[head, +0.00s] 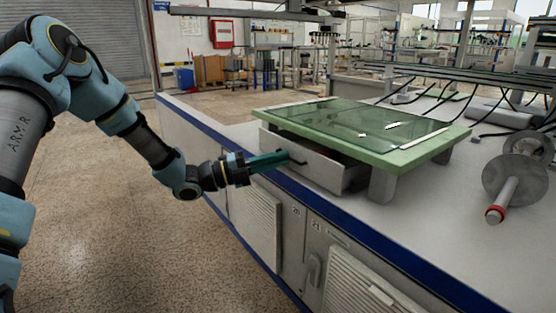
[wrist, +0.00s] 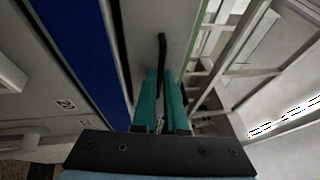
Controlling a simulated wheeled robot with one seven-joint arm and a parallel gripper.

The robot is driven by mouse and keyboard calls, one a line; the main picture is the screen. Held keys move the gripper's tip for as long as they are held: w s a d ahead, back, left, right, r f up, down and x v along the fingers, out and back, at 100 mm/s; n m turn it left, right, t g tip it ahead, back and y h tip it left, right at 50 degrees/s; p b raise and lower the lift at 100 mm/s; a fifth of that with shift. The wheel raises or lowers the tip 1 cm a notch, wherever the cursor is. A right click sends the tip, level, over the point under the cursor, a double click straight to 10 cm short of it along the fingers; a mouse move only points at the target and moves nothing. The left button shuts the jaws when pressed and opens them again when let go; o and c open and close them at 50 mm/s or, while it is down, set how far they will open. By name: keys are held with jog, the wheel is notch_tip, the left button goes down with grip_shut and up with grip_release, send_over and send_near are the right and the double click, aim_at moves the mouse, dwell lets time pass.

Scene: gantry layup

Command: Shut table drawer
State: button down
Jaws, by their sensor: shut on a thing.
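The table drawer (head: 318,169) is a grey-white box under a green-edged table with a glass top (head: 362,129). It stands partly pulled out, with its open top showing beside the tabletop. A dark bar handle (head: 297,161) is on its front face. The handle also shows in the wrist view (wrist: 162,50), running down between the teal fingers. My gripper (head: 285,157) reaches the drawer front from the left. In the wrist view my gripper (wrist: 160,78) is shut on the handle. The part of the handle between the fingers is hidden.
The small table stands on a long white bench with a blue edge (head: 383,247). Metal discs with a rod (head: 512,180) lie on the bench at the right. Black cables (head: 437,98) run behind the table. The floor at the left is open.

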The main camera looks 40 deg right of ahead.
aim_at(290, 167)
jog(key=d+p, duration=0.2)
jog(key=d, duration=0.1)
jog(key=shift+d+r+p, duration=0.15)
jog(key=shift+d+p, duration=0.15)
jog(key=shift+p, duration=0.05)
jog(key=shift+d, duration=0.25)
jog(key=c, duration=1.2)
grip_release()
jog(key=shift+s, duration=0.1)
jog(key=shift+c, duration=0.2)
jog(key=p+v, duration=0.2)
jog(key=v, duration=0.8)
jog(key=shift+a+f, duration=0.2)
jog(key=shift+a, duration=0.15)
jog(key=shift+w, duration=0.25)
